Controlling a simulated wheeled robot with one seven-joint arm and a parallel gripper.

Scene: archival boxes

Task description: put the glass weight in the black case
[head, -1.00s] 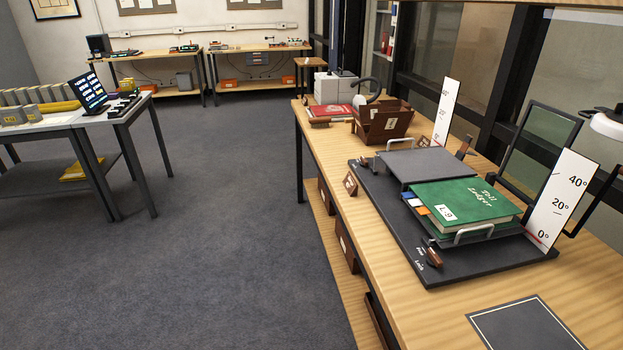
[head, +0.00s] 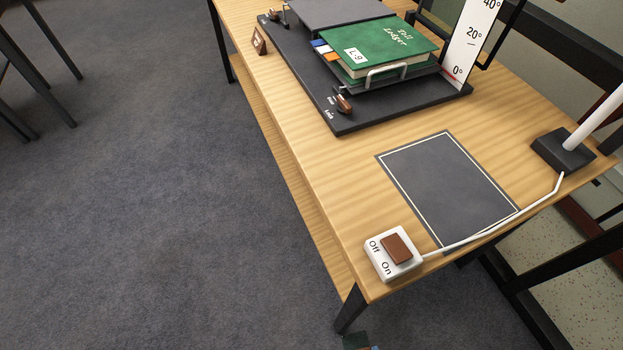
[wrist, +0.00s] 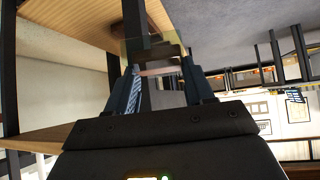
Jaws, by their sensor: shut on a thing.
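In the wrist view my gripper (wrist: 160,72) is shut on a small see-through, amber-tinted block (wrist: 158,48), which looks like the glass weight. Its far edges blend with the wooden desk behind it, so its full outline is hard to tell. I cannot make out a black case in the head view or the wrist view.
The wooden desk (head: 310,205) bears a dark board (head: 385,117) with a green ledger (head: 385,45), a dark white-edged mat (head: 445,185), a white switch box (head: 393,255) with a cable, and a lamp base (head: 562,152).

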